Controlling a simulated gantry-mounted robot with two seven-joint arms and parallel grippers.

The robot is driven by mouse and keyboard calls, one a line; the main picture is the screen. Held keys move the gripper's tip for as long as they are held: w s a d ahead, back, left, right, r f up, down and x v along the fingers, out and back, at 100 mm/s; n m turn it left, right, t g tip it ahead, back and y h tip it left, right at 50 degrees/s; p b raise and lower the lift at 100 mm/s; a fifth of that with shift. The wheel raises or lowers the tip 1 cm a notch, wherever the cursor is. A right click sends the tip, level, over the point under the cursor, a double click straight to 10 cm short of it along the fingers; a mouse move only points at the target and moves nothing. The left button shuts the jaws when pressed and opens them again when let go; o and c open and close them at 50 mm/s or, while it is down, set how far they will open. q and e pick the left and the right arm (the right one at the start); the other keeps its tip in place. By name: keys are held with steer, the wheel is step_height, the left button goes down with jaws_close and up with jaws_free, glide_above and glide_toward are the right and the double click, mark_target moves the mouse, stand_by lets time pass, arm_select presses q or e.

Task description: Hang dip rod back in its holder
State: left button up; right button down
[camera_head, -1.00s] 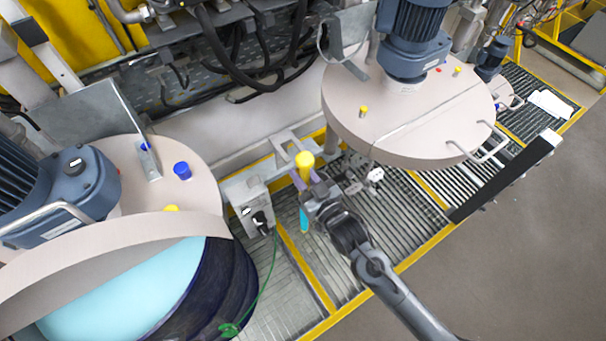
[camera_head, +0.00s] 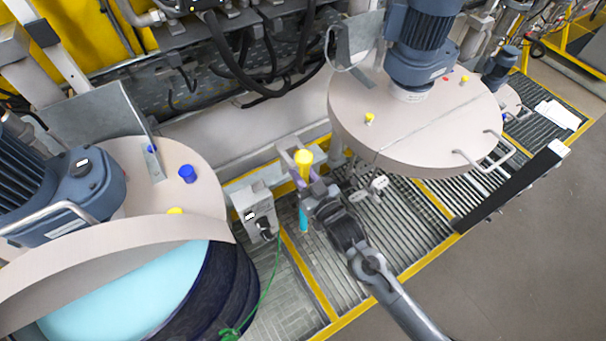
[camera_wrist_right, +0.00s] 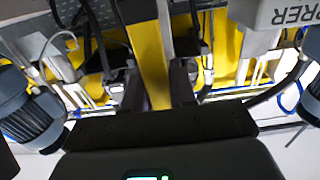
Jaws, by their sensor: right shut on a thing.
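The dip rod (camera_head: 304,158) has a yellow top and a cyan lower end; it stands about upright near the middle of the head view. My right gripper (camera_head: 313,190) is shut on it below the yellow top. In the right wrist view the yellow shaft (camera_wrist_right: 148,55) runs between the two fingers (camera_wrist_right: 157,90). A grey bracket (camera_head: 285,145), apparently the holder, is right behind the rod top. The rod partly hides it, and I cannot tell whether they touch. My left gripper is not in view.
A grey box (camera_head: 253,212) with a green cable is left of the rod. An open drum with light blue liquid (camera_head: 130,295) is at lower left. A lidded drum (camera_head: 420,125) with a motor is at right. Slatted grating (camera_head: 400,210) lies below.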

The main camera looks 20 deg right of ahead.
steer(key=shift+w, duration=0.15)
steer(key=shift+b+x, duration=0.4)
steer(key=shift+x, duration=1.7)
steer(key=shift+f, duration=0.25)
steer(key=shift+f, duration=0.35)
steer(key=c, duration=0.8)
jaws_free()
steer(key=shift+c, duration=0.2)
